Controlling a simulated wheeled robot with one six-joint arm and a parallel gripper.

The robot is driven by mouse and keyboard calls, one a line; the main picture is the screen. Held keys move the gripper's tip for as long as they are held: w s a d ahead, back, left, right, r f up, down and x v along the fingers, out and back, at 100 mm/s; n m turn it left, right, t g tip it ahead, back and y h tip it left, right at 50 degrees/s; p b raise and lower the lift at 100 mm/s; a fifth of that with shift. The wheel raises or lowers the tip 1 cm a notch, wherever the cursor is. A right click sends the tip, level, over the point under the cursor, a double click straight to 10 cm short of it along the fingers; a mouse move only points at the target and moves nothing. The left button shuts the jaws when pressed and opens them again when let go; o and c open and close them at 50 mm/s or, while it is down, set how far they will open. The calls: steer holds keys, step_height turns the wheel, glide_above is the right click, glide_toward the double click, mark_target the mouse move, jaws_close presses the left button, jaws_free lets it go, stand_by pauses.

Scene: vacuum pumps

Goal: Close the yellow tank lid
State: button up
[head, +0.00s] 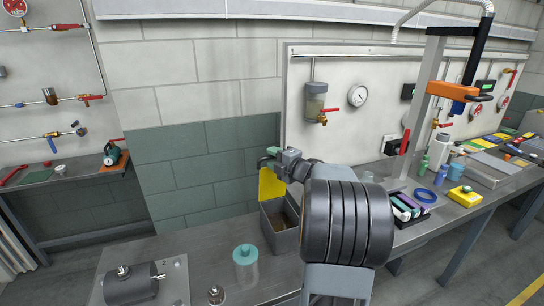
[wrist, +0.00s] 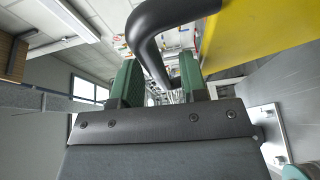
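The yellow lid (head: 271,185) stands raised, roughly upright, at the back left of a grey open-topped tank (head: 284,243). In the wrist view the yellow lid (wrist: 258,32) fills the upper right, with a thick black handle (wrist: 150,45) curving out from it. My gripper (head: 268,156) is at the top of the lid. In the wrist view its two green fingers (wrist: 160,82) are apart, with part of the handle between them. A gap shows beside the handle, so I see no firm hold. My arm hides the tank's right side.
A teal-capped clear jar (head: 246,262), a small metal part (head: 216,294) and a dark pump (head: 130,284) stand left of the tank. A tray of coloured items (head: 408,207) lies to the right. The wall is close behind.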

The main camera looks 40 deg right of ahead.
steer(key=shift+w+a, duration=0.1)
steer(key=shift+w, duration=0.3)
jaws_close()
stand_by(0.4)
